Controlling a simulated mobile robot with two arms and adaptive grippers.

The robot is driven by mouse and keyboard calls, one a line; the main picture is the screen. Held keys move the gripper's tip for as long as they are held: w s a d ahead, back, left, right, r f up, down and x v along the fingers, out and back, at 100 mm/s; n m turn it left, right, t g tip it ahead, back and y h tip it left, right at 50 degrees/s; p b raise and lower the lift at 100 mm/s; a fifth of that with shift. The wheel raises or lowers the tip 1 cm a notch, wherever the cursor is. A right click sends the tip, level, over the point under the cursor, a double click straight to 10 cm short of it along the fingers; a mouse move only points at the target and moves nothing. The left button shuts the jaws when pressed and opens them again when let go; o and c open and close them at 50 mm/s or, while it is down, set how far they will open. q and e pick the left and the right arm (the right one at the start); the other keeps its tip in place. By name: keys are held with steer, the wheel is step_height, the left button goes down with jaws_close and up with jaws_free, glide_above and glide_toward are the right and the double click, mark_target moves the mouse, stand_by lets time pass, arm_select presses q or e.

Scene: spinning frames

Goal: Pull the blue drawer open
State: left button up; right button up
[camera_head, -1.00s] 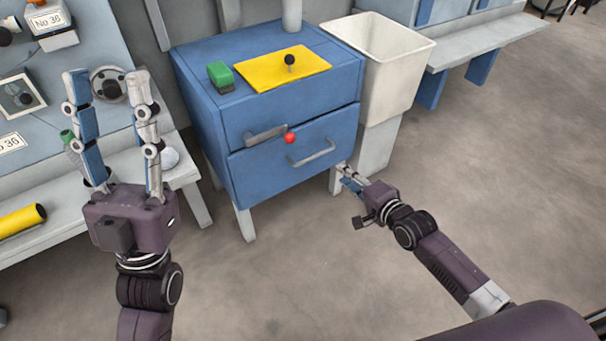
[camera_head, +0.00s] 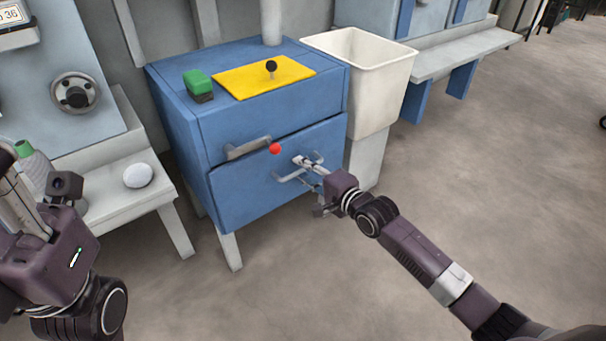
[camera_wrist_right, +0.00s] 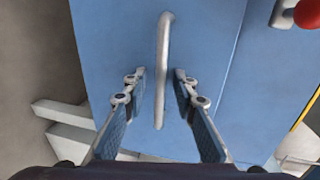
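In the right wrist view, the handle (camera_wrist_right: 163,60) runs between the two fingers of my right gripper (camera_wrist_right: 156,82), with a gap on each side. The fingers are open and close to the drawer front. My left gripper (camera_head: 20,205) is at the left edge, partly cut off, away from the drawer.
A grey lever (camera_head: 247,149) with a red knob (camera_head: 275,148) sits just above the drawer. A yellow plate (camera_head: 262,77) and green block (camera_head: 198,84) are on the cabinet top. A white bin (camera_head: 365,85) stands at right. The floor in front is clear.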

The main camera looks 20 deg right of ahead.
steer(key=shift+w, duration=0.15)
steer(key=shift+c, duration=0.7)
jaws_close()
